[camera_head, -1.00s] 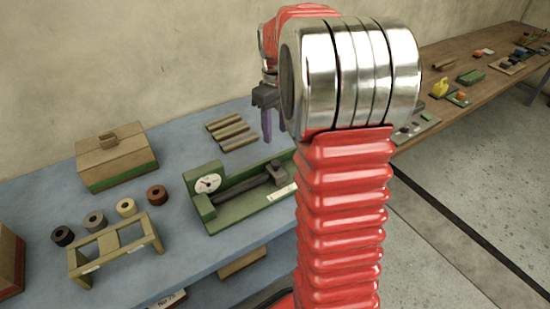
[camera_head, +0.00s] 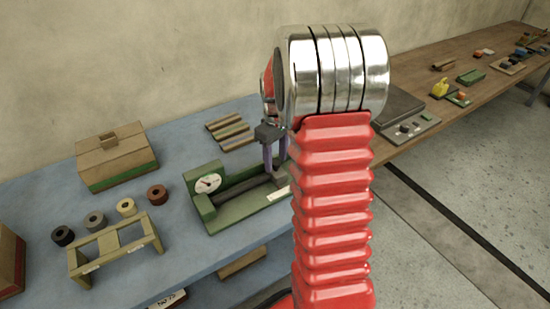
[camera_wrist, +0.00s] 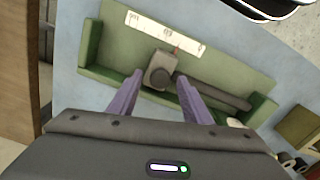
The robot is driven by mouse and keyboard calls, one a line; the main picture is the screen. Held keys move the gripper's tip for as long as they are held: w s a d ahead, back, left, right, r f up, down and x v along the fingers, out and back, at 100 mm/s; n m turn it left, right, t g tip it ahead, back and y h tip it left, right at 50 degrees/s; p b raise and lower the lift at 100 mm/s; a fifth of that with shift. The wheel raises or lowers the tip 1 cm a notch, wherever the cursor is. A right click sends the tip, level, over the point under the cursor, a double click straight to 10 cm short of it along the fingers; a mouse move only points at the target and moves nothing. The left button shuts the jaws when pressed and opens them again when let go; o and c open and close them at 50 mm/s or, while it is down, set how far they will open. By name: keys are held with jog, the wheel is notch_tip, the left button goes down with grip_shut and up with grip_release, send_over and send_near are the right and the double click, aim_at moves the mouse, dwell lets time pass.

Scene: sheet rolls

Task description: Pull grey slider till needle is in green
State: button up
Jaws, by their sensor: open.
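The green fixture (camera_head: 240,214) stands on the blue table with a round white dial (camera_head: 208,183) at its left end. The dial has a dark needle, too small to read against any green part. The grey slider (camera_head: 279,181) is near the fixture's right end; it also shows in the wrist view (camera_wrist: 159,68), at one end of a dark bar (camera_wrist: 222,95), by a white scale strip (camera_wrist: 165,31) with a thin red pointer. My gripper (camera_head: 276,165) is open, its purple fingers above the slider. In the wrist view the fingertips (camera_wrist: 160,79) lie either side of it; contact cannot be told.
A small wooden rack (camera_head: 115,246) and several rolls (camera_head: 126,207) stand left of the fixture. A lidded box (camera_head: 115,160) is behind them. Several striped sticks (camera_head: 231,133) lie behind the fixture. A brown table (camera_head: 470,85) with other items is at the right.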

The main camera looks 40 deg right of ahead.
grip_shut()
dwell(0.5)
